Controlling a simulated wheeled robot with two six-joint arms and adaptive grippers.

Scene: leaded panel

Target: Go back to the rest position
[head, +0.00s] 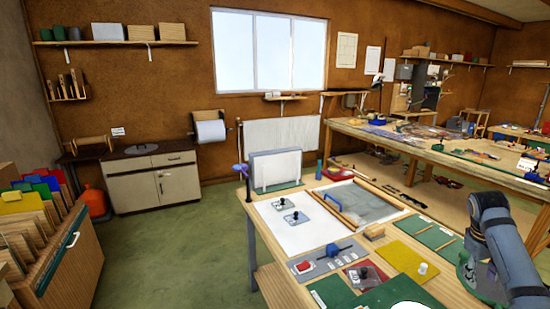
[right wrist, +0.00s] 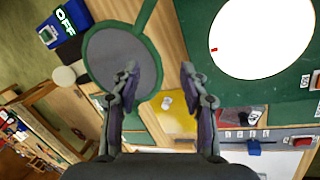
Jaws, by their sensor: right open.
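My right arm (head: 500,250) comes in at the lower right of the head view, over the right end of the near bench. In the right wrist view my right gripper (right wrist: 160,72) is open, its two fingers apart with nothing held between them. A green-rimmed grey disc (right wrist: 103,50) with a green handle shows behind the left finger; I cannot tell how far below the finger it is. My left gripper and left arm are not in view.
The near bench carries a white sheet (head: 283,232), a yellow sheet (head: 402,262), a grey tool strip (head: 322,264) and green mats. A white round plate (right wrist: 265,35) lies on one green mat. A longer bench (head: 450,160) stands behind. Green floor (head: 180,250) is clear at left.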

